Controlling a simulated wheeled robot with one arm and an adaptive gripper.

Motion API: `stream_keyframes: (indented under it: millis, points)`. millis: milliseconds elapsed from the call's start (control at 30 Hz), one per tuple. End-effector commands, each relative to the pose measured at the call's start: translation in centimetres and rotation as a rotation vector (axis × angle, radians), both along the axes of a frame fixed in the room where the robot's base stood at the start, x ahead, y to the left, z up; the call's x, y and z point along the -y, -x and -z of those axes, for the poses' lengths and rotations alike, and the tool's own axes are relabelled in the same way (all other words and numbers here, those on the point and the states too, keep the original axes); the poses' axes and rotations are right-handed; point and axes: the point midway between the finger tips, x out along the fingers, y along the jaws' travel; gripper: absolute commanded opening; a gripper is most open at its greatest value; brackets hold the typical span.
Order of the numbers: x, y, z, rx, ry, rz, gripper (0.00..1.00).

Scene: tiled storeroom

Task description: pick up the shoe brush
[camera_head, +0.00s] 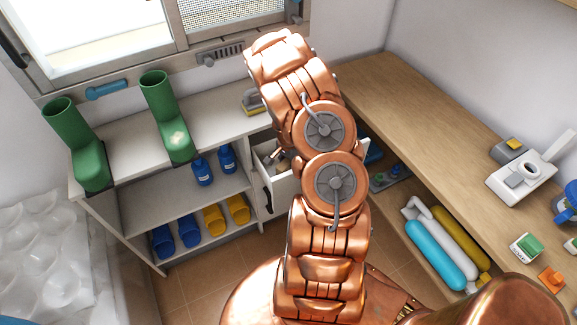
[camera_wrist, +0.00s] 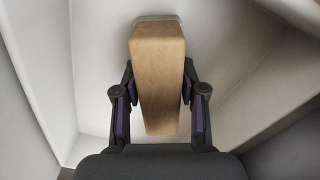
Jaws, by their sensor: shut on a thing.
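The shoe brush (camera_wrist: 158,50) shows in the wrist view as a long wooden block with a tan, grained upper face. My gripper (camera_wrist: 160,88) has its two dark fingers on either side of the block, closed against its sides. Pale walls surround the brush on several sides, like the inside of a drawer. Any bristles are hidden. In the head view my arm covers most of the open white drawer (camera_head: 282,194), and the gripper and brush cannot be made out clearly there.
Green boots (camera_head: 168,115) stand on the white shelf unit (camera_head: 128,133), with blue bottles (camera_head: 203,172) and blue and yellow containers below. A wooden counter (camera_head: 410,105) at right carries a white device (camera_head: 525,178). Cylinders (camera_head: 435,253) lie under it.

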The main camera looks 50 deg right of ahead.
Motion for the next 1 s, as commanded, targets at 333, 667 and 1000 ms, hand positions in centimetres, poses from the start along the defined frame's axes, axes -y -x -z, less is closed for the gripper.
stream_keyframes:
  millis: [333,667,1000]
  points:
    - [0.0,0.0,-0.2,0.001,0.001,0.0,0.0]
    - [0.2,-0.1,-3.2,0.003,0.005,-0.001,0.0]
    - [0.1,-0.1,-7.8,0.002,0.003,-0.001,0.0]
